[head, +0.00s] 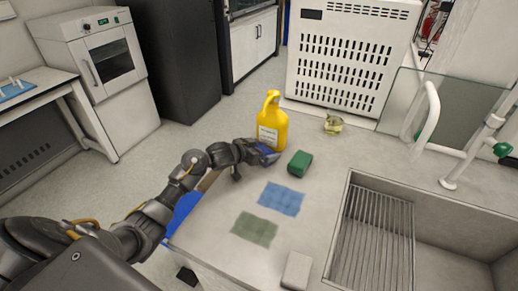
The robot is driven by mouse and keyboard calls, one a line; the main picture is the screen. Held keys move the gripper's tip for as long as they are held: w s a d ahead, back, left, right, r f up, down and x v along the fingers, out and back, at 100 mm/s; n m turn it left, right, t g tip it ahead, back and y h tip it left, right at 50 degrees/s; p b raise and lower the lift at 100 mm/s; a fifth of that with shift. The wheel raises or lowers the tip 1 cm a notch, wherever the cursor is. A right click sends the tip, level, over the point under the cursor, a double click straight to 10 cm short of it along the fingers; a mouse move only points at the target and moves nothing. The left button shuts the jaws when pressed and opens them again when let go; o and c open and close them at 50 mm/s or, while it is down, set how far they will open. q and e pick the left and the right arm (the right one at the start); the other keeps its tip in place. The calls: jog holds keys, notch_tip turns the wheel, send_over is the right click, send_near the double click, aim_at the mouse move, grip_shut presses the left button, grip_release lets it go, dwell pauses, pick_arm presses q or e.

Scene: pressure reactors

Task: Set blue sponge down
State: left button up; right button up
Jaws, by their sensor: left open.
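My left gripper (262,158) reaches over the counter from the left and is open, beside the base of the yellow jug. A small blue patch, likely the blue sponge (267,150), shows at its fingers, mostly hidden by them. I cannot tell whether it touches the counter or the fingers. A green sponge (300,163) lies just right of the gripper. A flat blue cloth (282,198) and a flat green cloth (255,229) lie nearer on the counter. My right gripper is not in view.
The yellow jug (272,125) stands behind the gripper. A small glass vessel (333,124) is at the back. A pale block (297,270) lies at the front. A sink (380,235) with a ribbed rack is on the right. The counter (322,190) is bare between cloths and sink.

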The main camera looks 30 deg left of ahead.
pick_arm(q)
jog(key=shift+r, duration=0.4)
jog(key=shift+s+a+r, duration=0.1)
jog(key=shift+s+r, duration=0.05)
jog(key=shift+r, duration=0.15)
jog(key=v, duration=1.1)
jog(key=shift+s, duration=0.35)
jog(key=shift+a, duration=0.15)
